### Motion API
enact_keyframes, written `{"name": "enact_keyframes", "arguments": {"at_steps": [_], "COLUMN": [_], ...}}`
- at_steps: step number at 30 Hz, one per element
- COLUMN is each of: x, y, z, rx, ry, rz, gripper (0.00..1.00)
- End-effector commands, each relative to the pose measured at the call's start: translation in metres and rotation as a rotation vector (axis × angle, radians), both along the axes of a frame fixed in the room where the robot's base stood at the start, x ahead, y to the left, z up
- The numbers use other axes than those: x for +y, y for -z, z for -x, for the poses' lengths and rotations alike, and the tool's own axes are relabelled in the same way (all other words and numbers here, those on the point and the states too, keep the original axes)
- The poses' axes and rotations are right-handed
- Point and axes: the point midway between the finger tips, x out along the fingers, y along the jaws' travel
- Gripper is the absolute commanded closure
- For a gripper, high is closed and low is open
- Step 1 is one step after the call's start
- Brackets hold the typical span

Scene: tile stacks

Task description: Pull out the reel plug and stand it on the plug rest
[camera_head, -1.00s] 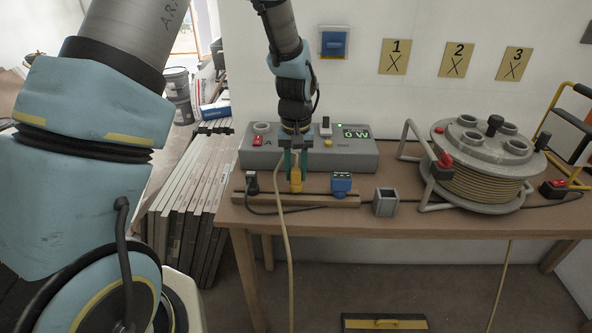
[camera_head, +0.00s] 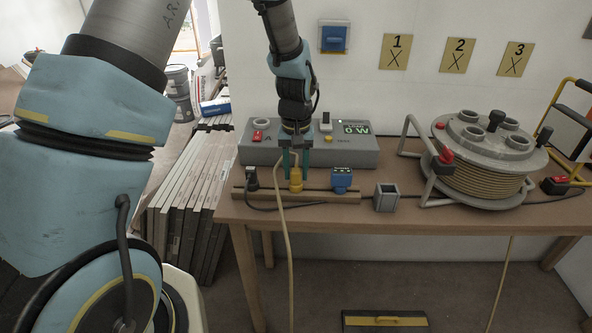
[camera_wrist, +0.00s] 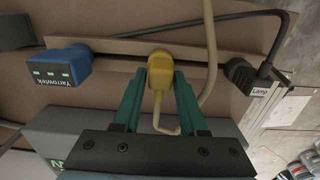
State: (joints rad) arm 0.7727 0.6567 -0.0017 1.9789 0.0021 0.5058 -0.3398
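The yellow plug (camera_head: 296,181), with a beige cable, stands on a wooden strip (camera_head: 325,195) along the table's front, seemingly the plug rest. The black Lamp plug (camera_head: 252,178) stands to its left and the blue plug (camera_head: 341,180) to its right. My gripper (camera_head: 295,169) is just above the yellow plug. In the wrist view, its open green fingers (camera_wrist: 159,75) lie on both sides of the yellow plug (camera_wrist: 160,72), with narrow gaps. The cable reel (camera_head: 484,170) stands at the right; the sockets visible on its top hold no yellow plug.
A grey meter box (camera_head: 345,155) reading 0 W stands behind the strip. A small open grey box (camera_head: 386,197) sits right of the strip. The beige cable (camera_head: 287,255) hangs over the table's front edge. Bare tabletop (camera_head: 450,222) lies in front of the reel.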

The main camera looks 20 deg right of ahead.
Motion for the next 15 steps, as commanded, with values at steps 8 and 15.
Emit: {"name": "enact_keyframes", "arguments": {"at_steps": [8, 15], "x": [0.0, 0.0], "y": [-0.0001, -0.0014], "z": [0.0, 0.0], "rx": [0.0, 0.0], "ry": [0.0, 0.0], "rz": [0.0, 0.0], "gripper": [0.33, 0.33]}}
